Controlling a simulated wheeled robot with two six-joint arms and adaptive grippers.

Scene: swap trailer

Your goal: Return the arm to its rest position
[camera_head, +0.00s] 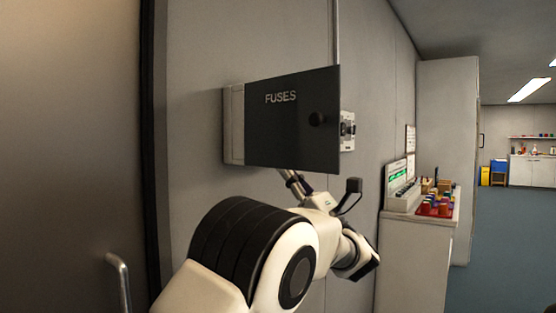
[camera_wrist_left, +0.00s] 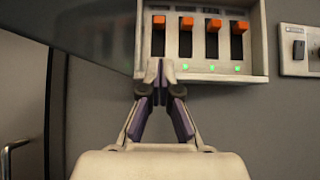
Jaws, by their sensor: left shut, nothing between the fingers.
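The fuse box (camera_head: 234,125) is on the grey wall, with its dark door (camera_head: 292,118) marked FUSES standing open in front of it. In the left wrist view the box (camera_wrist_left: 258,40) shows several orange-handled switches (camera_wrist_left: 212,25), all handles at the top, with three green lights below; the area under the leftmost switch is behind my fingertips. The door (camera_wrist_left: 95,30) shows at the left there. My left gripper (camera_wrist_left: 160,70) is shut and empty at the box's lower edge; I cannot tell whether it touches. In the head view its fingertips are hidden behind the door.
A small switch panel (camera_wrist_left: 299,50) is on the wall right of the box. A counter (camera_head: 420,245) with a lit device (camera_head: 399,186) and a red tray (camera_head: 437,211) stands further right. A door handle (camera_head: 120,275) is at lower left. Open floor (camera_head: 510,230) lies at right.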

